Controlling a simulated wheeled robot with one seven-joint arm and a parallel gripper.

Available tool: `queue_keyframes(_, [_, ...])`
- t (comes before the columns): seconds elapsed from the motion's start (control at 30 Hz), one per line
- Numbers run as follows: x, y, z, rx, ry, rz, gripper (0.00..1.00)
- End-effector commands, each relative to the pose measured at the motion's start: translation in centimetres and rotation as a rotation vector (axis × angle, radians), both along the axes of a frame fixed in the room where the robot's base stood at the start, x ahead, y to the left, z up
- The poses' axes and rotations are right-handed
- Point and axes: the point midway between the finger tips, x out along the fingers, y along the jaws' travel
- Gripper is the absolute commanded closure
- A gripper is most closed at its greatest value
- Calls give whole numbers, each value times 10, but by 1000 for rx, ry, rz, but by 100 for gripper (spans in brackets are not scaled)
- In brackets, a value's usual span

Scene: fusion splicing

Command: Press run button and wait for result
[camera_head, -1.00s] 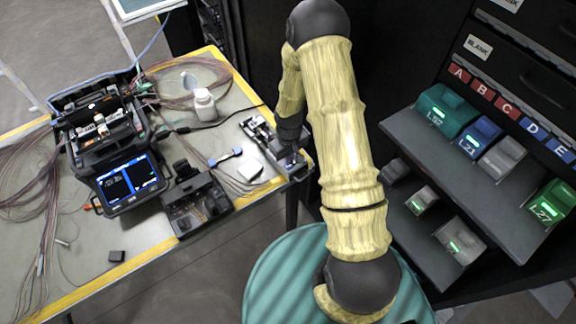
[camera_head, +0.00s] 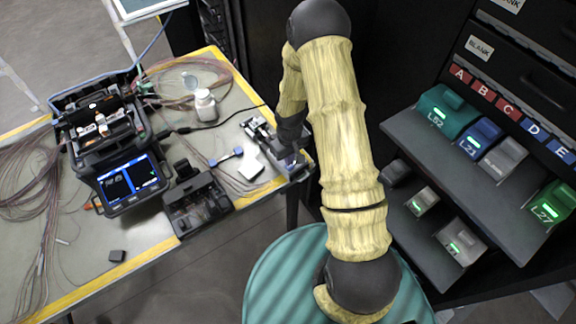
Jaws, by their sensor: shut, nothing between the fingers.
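The fusion splicer (camera_head: 105,135) stands on the table at the left, its lid open and its blue-and-black screen (camera_head: 130,183) lit. The writing on the screen is too small to read. A run button cannot be made out at this size. My gripper (camera_head: 291,160) points down at the table's right edge, over the near end of a small dark device (camera_head: 262,138). It is shut and empty. Whether its tips touch the device cannot be told. The splicer is well to the left of my gripper.
A black tool (camera_head: 196,203) sits on the front edge, with a white block (camera_head: 250,169) and a white bottle (camera_head: 205,105) behind it. Loose fibres (camera_head: 30,200) cover the table's left. A dark rack with coloured modules (camera_head: 447,110) stands at the right.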

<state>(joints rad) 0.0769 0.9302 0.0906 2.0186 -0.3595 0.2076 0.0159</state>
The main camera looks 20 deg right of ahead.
Motion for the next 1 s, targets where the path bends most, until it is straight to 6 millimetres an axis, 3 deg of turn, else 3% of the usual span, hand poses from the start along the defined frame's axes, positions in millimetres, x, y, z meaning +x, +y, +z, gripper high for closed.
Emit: queue_keyframes(1.0, [0, 0, -9, 0, 0, 0, 100])
